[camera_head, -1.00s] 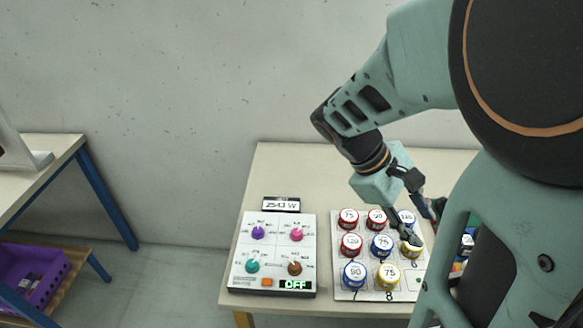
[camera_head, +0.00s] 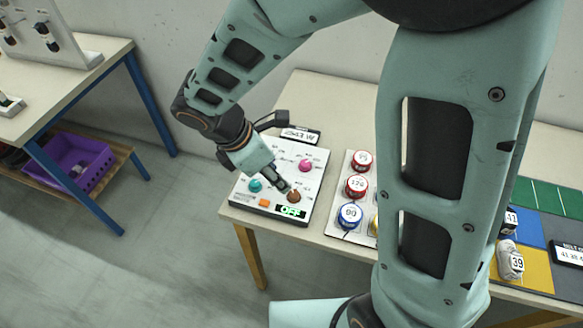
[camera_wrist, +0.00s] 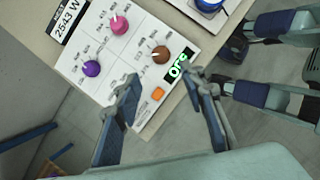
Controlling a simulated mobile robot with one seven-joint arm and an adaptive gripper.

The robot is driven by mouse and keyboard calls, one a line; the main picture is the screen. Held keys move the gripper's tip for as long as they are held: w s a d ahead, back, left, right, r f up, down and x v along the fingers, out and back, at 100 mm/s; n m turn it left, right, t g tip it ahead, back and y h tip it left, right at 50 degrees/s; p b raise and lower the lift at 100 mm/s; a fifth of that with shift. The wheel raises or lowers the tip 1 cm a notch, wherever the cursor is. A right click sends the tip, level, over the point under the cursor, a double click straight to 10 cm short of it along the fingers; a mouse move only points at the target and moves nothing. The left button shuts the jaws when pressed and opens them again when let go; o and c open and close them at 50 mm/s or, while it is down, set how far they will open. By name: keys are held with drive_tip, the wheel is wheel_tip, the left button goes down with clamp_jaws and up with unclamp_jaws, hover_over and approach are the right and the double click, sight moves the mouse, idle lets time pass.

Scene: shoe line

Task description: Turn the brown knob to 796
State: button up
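In the wrist view the brown knob (camera_wrist: 161,54) is uncovered, with a white pointer line on top. My gripper (camera_head: 285,188) is over the panel close to the knob in the head view. In the wrist view its two fingers (camera_wrist: 163,87) are spread apart with nothing between them, and the knob lies beyond the tips. The label numbers around the knob are too small to read.
A pink knob (camera_wrist: 119,25), a purple knob (camera_wrist: 92,68), a teal knob (camera_head: 255,186) and an orange button (camera_wrist: 158,94) share the panel. A display (camera_wrist: 69,20) reads 2543 W. Numbered cans, such as a blue one (camera_head: 350,216), stand to the right.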

sight(293, 194)
drive_tip(key=b+x, duration=0.1)
drive_tip(key=x, duration=0.9)
drive_tip(key=shift+d+f, duration=0.15)
drive_tip(key=shift+f, duration=0.1)
drive_tip(key=shift+c, duration=0.6)
clamp_jaws()
